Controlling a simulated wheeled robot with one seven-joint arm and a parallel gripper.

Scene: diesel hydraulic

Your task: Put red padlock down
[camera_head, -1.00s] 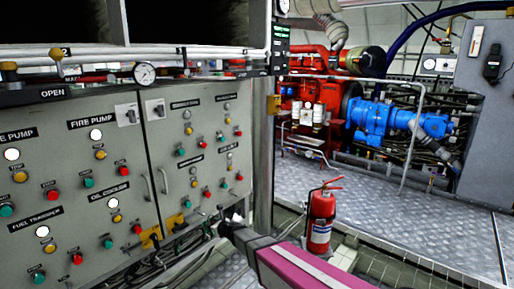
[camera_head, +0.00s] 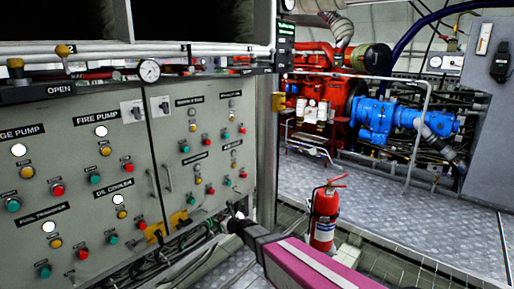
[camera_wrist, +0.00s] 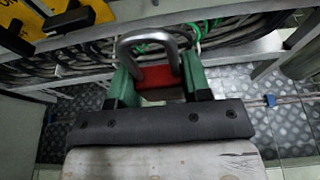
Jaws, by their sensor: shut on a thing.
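The red padlock (camera_wrist: 158,76) shows in the wrist view, with a thick silver shackle looping up and away from my gripper. My gripper (camera_wrist: 158,84) has a green finger on each side of the red body and is shut on it. The padlock is held in the air in front of a cable run under the panel. In the head view my gripper (camera_head: 236,222) is at the foot of the control panel, at the end of my pink arm, and the padlock cannot be made out there.
The grey control panel (camera_head: 70,140) with buttons fills the left. A red fire extinguisher (camera_head: 323,218) stands right of my arm. Metal plate floor (camera_head: 420,225) lies open at the right.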

